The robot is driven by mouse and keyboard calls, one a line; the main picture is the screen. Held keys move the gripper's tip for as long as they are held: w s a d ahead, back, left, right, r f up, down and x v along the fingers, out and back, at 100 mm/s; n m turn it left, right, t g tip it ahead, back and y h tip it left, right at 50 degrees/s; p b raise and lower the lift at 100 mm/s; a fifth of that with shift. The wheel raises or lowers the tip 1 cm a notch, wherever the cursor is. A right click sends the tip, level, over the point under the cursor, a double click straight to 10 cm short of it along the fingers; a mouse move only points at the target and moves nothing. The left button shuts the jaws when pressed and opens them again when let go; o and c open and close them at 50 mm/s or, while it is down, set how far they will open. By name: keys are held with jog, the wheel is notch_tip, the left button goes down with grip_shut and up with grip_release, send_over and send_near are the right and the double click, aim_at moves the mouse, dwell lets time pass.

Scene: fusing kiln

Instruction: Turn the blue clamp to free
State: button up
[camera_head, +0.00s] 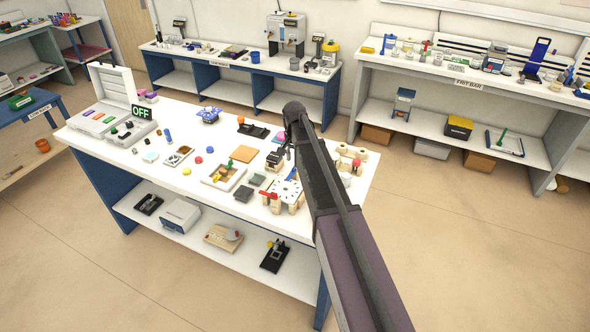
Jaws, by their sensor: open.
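My gripper (287,152) points down over the right part of the white worktable (128,170). It is open, with nothing visible between its fingers. Below it stands a light fixture plate (283,191) with dark holes and tan blocks at its corners. A small blue piece (293,173) shows at the plate's back edge, just under the gripper and apart from it. It may be the blue clamp, but it is too small to tell its shape or setting. Another blue object (209,115) stands at the back of the table. My arm hides the area right of the plate.
Small parts, an orange tile (243,154) and a tan tray (223,176) crowd the table. Tan rollers (360,155) lie right of my arm. Floor is clear in front.

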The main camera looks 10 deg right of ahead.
aim_at(291, 173)
jog(key=shift+f+b, duration=1.45)
jog(key=shift+f, duration=0.25)
grip_shut()
